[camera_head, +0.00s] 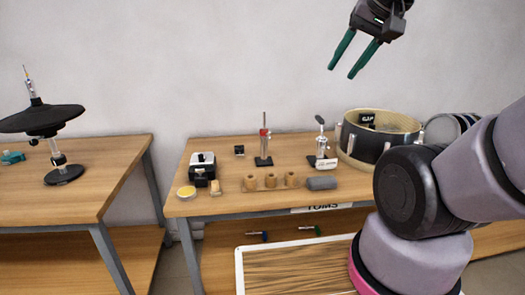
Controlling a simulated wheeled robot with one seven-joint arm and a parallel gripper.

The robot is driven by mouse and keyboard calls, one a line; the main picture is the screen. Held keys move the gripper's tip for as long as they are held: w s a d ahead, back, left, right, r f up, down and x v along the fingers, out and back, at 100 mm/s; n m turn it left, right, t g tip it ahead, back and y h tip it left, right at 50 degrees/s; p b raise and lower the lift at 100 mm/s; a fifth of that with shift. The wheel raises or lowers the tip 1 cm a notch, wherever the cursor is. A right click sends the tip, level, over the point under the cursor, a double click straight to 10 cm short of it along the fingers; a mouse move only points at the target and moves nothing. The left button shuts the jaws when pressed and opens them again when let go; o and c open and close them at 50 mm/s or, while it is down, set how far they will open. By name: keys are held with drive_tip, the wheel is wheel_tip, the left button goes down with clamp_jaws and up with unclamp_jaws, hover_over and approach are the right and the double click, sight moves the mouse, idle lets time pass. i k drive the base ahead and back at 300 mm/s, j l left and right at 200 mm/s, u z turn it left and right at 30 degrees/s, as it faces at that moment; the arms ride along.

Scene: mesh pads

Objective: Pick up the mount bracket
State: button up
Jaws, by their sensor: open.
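My gripper (341,72) is at the top of the view, with two teal fingers spread apart and nothing between them. It is high in front of the wall, well above the workbench and apart from everything on it. I cannot tell for sure which item is the mount bracket. Candidates on the bench (226,203) are a black block with a silver top (203,162) at the left, a small black piece (239,150) behind it, and a silver upright fitting (321,150) near the drum.
A stand with a red clamp (264,145), a row of wooden cylinders (270,181), a grey cylinder (321,183) and a yellow-topped round tin (186,192) share the bench. A large drum shell (365,145) stands at right. A second table (90,185) is at left.

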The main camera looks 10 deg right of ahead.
sight(238, 149)
drive_tip(key=i+j, duration=0.75)
drive_tip(key=i, duration=0.1)
